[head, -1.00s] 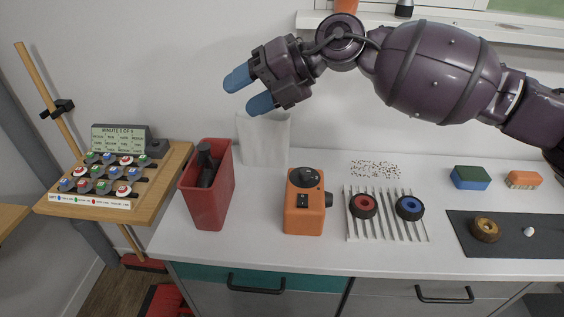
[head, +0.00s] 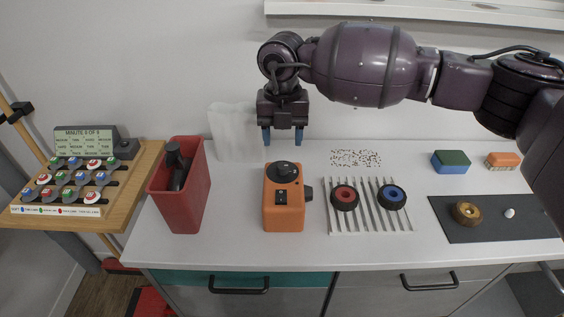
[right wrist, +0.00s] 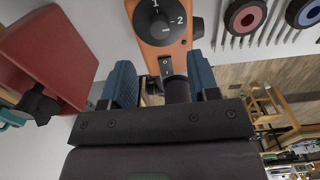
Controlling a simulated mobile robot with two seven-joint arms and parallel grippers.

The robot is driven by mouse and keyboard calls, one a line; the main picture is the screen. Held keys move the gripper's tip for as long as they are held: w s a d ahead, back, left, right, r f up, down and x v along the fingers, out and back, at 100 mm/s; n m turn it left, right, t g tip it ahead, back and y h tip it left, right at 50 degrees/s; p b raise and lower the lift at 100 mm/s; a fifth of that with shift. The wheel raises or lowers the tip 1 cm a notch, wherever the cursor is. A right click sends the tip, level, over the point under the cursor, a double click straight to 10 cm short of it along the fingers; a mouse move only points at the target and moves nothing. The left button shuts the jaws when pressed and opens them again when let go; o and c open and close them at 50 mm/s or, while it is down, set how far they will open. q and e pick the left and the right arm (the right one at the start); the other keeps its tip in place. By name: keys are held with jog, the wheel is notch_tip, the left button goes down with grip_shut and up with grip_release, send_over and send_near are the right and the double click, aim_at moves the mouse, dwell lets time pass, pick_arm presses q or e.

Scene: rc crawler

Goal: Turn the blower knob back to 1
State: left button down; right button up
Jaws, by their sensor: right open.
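The orange blower box (head: 284,205) stands on the white counter, with a round black knob (head: 284,169) on its top and a black switch on its face. In the right wrist view the knob (right wrist: 162,18) shows marks 1 and 2; I cannot tell which one it is set to. My right gripper (head: 283,137) points down with its blue fingers apart and empty, above and behind the blower, not touching it. In the right wrist view its fingers (right wrist: 159,75) frame the space below the knob. My left gripper is not in view.
A red bin (head: 180,195) with a dark tool stands left of the blower. A slatted rack (head: 368,222) with red and blue-centred wheels lies to the right. A dark mat (head: 480,232) lies further right. A button board with a screen (head: 86,141) stands at far left.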

aim_at(282, 165)
notch_tip(282, 165, down, 8)
jog(key=shift+r+b, duration=0.1)
jog(key=shift+b, duration=0.3)
jog(key=shift+c, duration=0.3)
jog(key=c, duration=0.9)
jog(key=shift+o, duration=0.2)
